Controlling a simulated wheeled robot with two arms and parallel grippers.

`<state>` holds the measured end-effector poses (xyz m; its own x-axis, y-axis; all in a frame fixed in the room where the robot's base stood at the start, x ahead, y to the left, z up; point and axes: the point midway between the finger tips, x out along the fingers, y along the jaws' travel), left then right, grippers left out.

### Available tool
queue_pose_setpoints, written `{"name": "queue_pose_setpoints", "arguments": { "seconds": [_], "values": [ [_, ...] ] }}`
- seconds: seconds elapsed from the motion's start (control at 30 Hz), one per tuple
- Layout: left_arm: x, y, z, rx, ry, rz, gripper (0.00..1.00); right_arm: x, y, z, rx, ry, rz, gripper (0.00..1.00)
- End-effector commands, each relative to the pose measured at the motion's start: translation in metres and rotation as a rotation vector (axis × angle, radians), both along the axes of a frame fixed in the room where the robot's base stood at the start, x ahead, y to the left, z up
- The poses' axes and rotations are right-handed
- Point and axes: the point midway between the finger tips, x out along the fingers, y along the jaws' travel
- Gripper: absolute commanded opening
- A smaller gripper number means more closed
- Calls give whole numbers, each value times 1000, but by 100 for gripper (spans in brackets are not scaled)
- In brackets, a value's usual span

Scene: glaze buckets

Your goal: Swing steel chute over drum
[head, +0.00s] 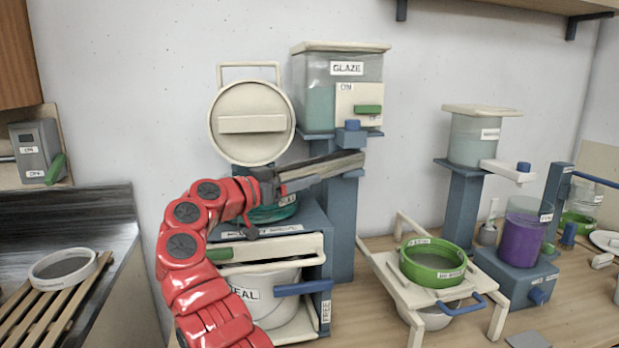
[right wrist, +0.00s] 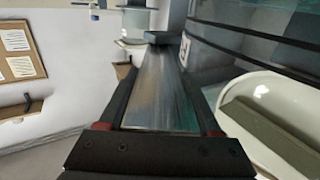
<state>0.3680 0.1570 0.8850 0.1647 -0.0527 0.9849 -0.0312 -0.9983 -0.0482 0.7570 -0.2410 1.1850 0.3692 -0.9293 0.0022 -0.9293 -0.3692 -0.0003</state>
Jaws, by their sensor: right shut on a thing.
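The steel chute (head: 325,170) is a grey metal trough below the GLAZE tank (head: 318,95). Its right end is by the blue post, and it slopes slightly down to the left. My right gripper (head: 278,185) is shut on the chute's left part. In the right wrist view the chute (right wrist: 165,90) runs away between the two dark fingers. The teal drum (head: 272,214) sits below the gripper, partly hidden by my red arm. Its round cream lid (head: 250,98) stands raised behind. Whether the chute's end is over the drum's mouth I cannot tell. My left gripper is not in view.
A cream bucket (head: 292,285) stands in the blue frame under the drum. A green sieve (head: 433,263) rests on a cream stand to the right. A purple container (head: 521,236) stands farther right. A wooden rack (head: 80,292) lies at the left.

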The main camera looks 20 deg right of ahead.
Motion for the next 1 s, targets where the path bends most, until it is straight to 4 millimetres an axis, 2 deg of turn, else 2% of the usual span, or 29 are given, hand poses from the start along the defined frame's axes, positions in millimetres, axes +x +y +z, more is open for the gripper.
{"name": "queue_pose_setpoints", "arguments": {
  "seconds": [0.43, 0.47, 0.6, 0.87, 1.0],
  "values": [
    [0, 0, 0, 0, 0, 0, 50, 0, 2, -2, 4, 3, -5, 0],
    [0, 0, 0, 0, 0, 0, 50, 0, 2, -2, 4, 3, -5, 70],
    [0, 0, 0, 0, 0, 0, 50, 0, 2, -1, 3, 2, -4, 95],
    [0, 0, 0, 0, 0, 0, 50, 0, 3, -1, 2, 1, -4, 95],
    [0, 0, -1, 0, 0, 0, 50, -3, 10, -1, 1, 2, -2, 95]
  ]
}}
